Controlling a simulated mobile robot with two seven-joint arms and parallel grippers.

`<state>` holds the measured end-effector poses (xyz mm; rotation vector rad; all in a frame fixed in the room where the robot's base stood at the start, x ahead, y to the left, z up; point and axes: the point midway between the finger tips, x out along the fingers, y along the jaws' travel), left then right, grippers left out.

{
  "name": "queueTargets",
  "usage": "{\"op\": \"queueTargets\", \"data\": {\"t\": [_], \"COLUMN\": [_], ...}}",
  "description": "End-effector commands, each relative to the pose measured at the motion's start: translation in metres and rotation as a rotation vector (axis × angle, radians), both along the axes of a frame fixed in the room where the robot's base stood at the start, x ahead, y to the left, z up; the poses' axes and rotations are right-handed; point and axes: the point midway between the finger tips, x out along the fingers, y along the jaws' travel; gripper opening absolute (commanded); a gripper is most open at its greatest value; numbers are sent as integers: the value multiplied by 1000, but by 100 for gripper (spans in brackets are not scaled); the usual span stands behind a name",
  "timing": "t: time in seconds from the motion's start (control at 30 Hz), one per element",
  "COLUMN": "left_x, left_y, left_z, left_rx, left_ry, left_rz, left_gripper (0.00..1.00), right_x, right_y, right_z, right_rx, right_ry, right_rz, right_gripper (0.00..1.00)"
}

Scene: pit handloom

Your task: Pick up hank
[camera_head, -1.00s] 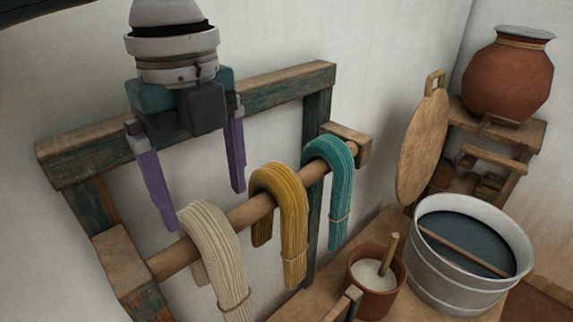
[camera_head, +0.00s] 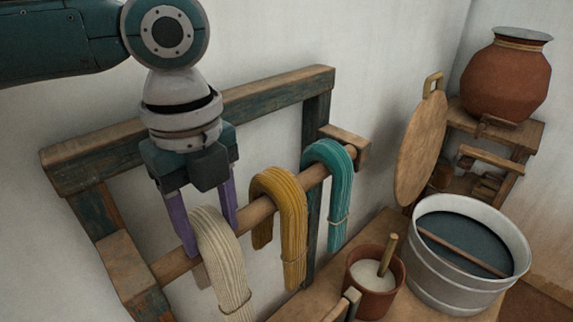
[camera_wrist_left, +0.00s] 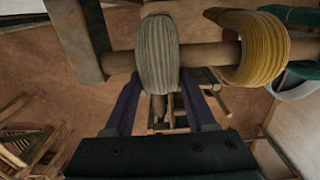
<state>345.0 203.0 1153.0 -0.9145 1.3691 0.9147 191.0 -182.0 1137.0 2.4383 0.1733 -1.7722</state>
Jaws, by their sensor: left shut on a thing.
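Three hanks hang over a wooden rod (camera_head: 256,214). The cream hank (camera_head: 223,262) is at the left, the mustard hank (camera_head: 291,232) in the middle and the teal hank (camera_head: 338,195) at the right. My left gripper (camera_head: 208,240) points down at the cream hank, its purple fingers on either side of it. It is shut on the cream hank, which still drapes over the rod. In the left wrist view the cream hank (camera_wrist_left: 157,55) lies between the fingers (camera_wrist_left: 160,100), and the mustard hank (camera_wrist_left: 258,48) is to its right. My right gripper is not in view.
A wooden frame (camera_head: 120,152) stands behind the rod, near the white wall. At the right are a metal tub (camera_head: 440,278) of dark liquid, a terracotta pot (camera_head: 372,300) with a stick, a round wooden board (camera_head: 420,150) and a clay jar (camera_head: 507,80).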

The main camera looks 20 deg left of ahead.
Motion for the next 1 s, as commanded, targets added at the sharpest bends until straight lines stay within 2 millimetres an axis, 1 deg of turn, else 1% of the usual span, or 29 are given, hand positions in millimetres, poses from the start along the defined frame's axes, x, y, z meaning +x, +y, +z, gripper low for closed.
{"op": "queueTargets", "data": {"t": [0.03,0.07,0.3,0.53,0.67,0.77,0.87,1.0], "left_x": [0,0,0,0,1,2,1,1], "left_y": [0,0,0,0,0,0,0,0], "left_z": [0,0,0,1,6,15,31,62], "left_rx": [0,0,0,0,1,-1,0,0], "left_ry": [0,0,0,-1,-1,-4,-5,-6], "left_rz": [0,0,0,0,1,2,-1,-1], "left_gripper": [37,34,7,7,7,7,7,7], "right_x": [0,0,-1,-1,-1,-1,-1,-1], "right_y": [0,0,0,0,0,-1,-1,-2], "right_z": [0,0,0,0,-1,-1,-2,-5], "right_rx": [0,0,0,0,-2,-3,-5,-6], "right_ry": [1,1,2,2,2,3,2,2], "right_rz": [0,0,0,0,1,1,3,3], "right_gripper": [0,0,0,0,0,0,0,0]}}
